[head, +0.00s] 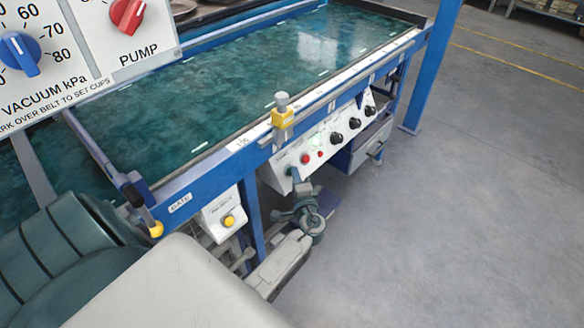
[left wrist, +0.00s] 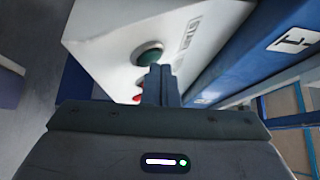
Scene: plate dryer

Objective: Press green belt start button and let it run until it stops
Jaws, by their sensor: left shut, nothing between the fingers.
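The green start button (left wrist: 150,54) shows in the left wrist view on a white panel, beside a label that reads START. My left gripper (left wrist: 161,68) is shut and empty, its fingertips overlapping the button's near edge in the picture. I cannot tell whether they touch it. In the head view my left gripper (head: 293,180) is at the left end of the white control panel (head: 325,138) and hides part of it. The green belt (head: 230,75) lies above, in a blue frame. I cannot tell whether it runs. My right gripper is not in view.
A yellow button (head: 229,221) is on a small box to the left. A yellow block (head: 283,118) sits on the blue rail above. Open grey floor (head: 470,210) lies right.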

